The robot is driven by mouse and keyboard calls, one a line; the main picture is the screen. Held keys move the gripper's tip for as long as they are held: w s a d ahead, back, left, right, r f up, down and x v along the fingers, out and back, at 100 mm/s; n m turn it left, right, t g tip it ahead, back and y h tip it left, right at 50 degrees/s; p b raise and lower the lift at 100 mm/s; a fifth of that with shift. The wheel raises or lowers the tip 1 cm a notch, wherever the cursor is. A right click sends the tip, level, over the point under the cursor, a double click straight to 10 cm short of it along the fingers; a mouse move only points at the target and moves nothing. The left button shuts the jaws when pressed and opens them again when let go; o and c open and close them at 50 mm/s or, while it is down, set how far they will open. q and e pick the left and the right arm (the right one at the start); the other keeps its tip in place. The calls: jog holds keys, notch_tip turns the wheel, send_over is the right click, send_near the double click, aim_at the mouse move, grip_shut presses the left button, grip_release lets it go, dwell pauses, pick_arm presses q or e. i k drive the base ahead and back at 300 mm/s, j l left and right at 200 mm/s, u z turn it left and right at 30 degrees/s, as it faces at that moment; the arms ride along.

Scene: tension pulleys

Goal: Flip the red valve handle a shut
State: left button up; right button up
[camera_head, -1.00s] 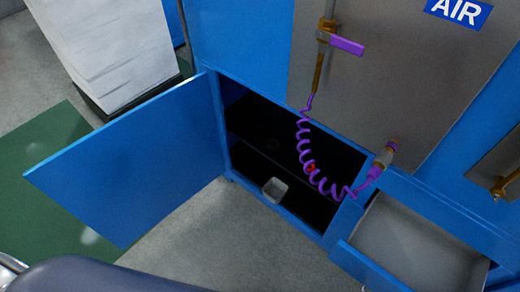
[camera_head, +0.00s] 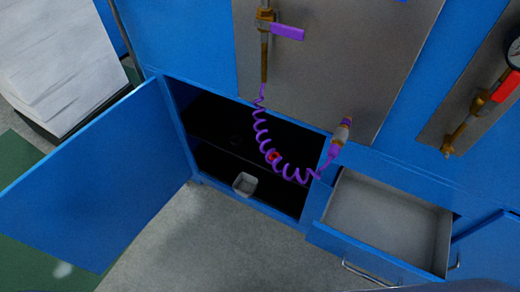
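A red valve handle (camera_head: 505,88) shows at the right edge of the head view. It sits on a brass pipe fitting (camera_head: 461,133) mounted on a grey panel, just below a partly cut-off pressure gauge (camera_head: 515,50). The handle slants up to the right, and its far end is close to or past the picture edge. I cannot tell the valve's state from its angle. Neither of my grippers is in view.
A purple valve handle (camera_head: 288,31) with a coiled purple hose (camera_head: 262,138) hangs on another grey panel. Below, a blue cabinet door (camera_head: 85,185) stands open at left, and a drawer (camera_head: 385,215) stands open at right. Grey floor (camera_head: 190,250) is clear in front.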

aim_at(512, 81)
jog(key=z, duration=1.45)
